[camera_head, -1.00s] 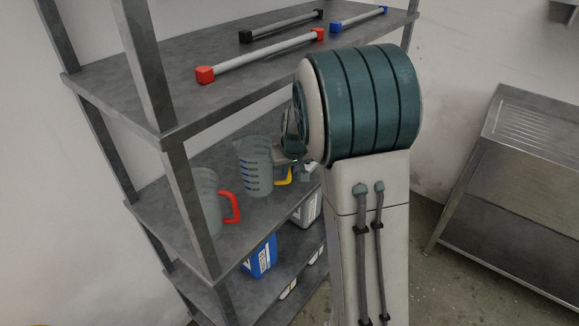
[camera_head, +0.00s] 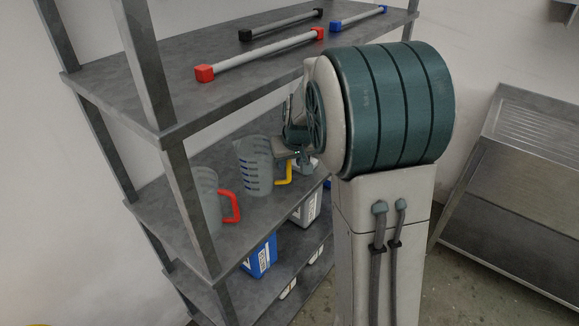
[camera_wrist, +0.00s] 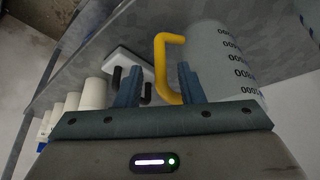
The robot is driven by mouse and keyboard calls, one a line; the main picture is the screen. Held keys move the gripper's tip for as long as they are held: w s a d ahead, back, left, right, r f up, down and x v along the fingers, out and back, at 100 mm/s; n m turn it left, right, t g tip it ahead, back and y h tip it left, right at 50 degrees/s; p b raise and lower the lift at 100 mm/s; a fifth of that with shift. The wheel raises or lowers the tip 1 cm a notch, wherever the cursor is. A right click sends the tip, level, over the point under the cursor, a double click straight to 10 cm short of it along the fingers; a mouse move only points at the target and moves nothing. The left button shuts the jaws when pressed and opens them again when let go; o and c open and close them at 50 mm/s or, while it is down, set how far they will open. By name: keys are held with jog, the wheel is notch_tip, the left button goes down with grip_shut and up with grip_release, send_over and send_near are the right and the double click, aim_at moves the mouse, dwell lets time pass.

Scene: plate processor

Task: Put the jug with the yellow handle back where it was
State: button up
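The jug with the yellow handle (camera_head: 254,168) stands upright on the middle shelf (camera_head: 205,160), its handle facing my arm. In the wrist view its translucent body (camera_wrist: 222,60) with dark markings is on the right, and its yellow handle (camera_wrist: 166,65) shows between my fingers, closer to the right one. My gripper (camera_wrist: 157,80) is open, with a gap between its fingers and the handle not clamped. In the head view my gripper (camera_head: 290,157) is right beside the handle, partly hidden by my wrist.
A red-handled jug (camera_head: 209,200) stands to the left on the same shelf. Blue (camera_head: 261,257) and white (camera_head: 306,210) containers are on the shelf below. Bars with coloured ends (camera_head: 262,55) lie on the top shelf. A metal sink unit (camera_head: 515,190) is at right.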

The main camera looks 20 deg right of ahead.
jog(key=v, duration=0.8)
jog(key=s+a+f, duration=0.1)
jog(key=s+a, duration=0.1)
jog(key=s, duration=1)
jog(key=s+a+f+g, duration=0.1)
jog(key=s+f, duration=0.1)
jog(key=s, duration=1)
jog(key=shift+a+f+g, duration=0.15)
jog(key=shift+a+g, duration=0.15)
jog(key=shift+a, duration=0.05)
jog(key=shift+a, duration=0.1)
